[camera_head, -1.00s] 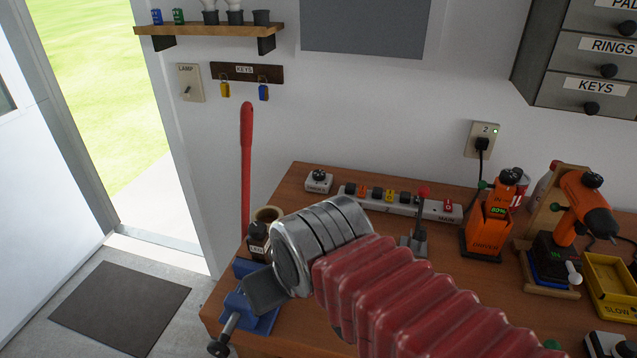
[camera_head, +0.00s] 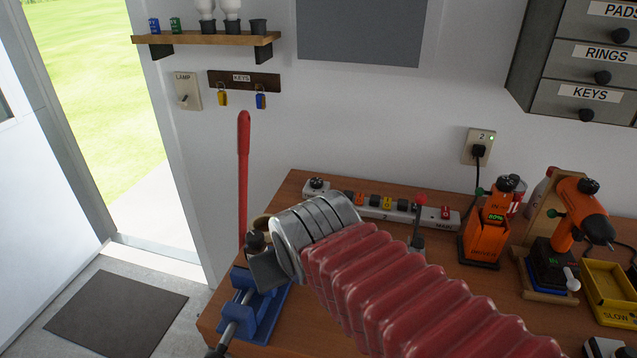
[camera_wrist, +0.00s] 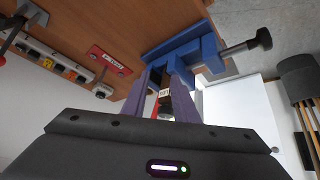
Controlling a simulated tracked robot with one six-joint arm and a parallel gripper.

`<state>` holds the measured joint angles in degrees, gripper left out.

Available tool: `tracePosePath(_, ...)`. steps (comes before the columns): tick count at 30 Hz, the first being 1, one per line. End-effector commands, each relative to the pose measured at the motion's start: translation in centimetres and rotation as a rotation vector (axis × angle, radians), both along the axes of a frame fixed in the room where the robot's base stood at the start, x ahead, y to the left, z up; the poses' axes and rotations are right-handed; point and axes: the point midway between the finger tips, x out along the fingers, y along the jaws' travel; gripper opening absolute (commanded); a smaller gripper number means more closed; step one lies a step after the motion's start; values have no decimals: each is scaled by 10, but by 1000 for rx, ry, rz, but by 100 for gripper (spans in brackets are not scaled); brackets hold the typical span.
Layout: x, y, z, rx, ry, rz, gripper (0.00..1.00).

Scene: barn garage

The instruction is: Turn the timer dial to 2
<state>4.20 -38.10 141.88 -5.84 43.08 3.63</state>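A small white box with a black round dial (camera_head: 316,185) sits at the back left of the workbench, left of the power strip. It seems to be the timer; its label is too small to read. A white box with a dark knob (camera_wrist: 102,91) shows left of my fingers in the wrist view and looks like the same thing. In the head view my red-sleeved arm hides most of the gripper, which is in front of the dial, toward the left edge.
A power strip (camera_head: 400,209) runs right of the dial. A blue vise (camera_head: 262,308) is at the bench's left edge. A red bar (camera_head: 243,180) stands by the wall. Orange tools (camera_head: 488,225) occupy the right side. A red plate (camera_wrist: 110,60) lies on the bench.

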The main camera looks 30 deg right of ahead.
Motion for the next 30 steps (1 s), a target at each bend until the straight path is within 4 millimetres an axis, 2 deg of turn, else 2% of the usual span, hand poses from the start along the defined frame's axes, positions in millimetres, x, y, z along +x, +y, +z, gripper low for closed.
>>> tracePosePath(3,29,-33,3,-49,-59,-65,35)
tracePosePath(10,80,-93,12,-134,-181,-143,51)
tracePosePath(21,143,-173,12,-208,-351,-168,51)
tracePosePath(30,176,-222,-4,-194,-464,-126,51)
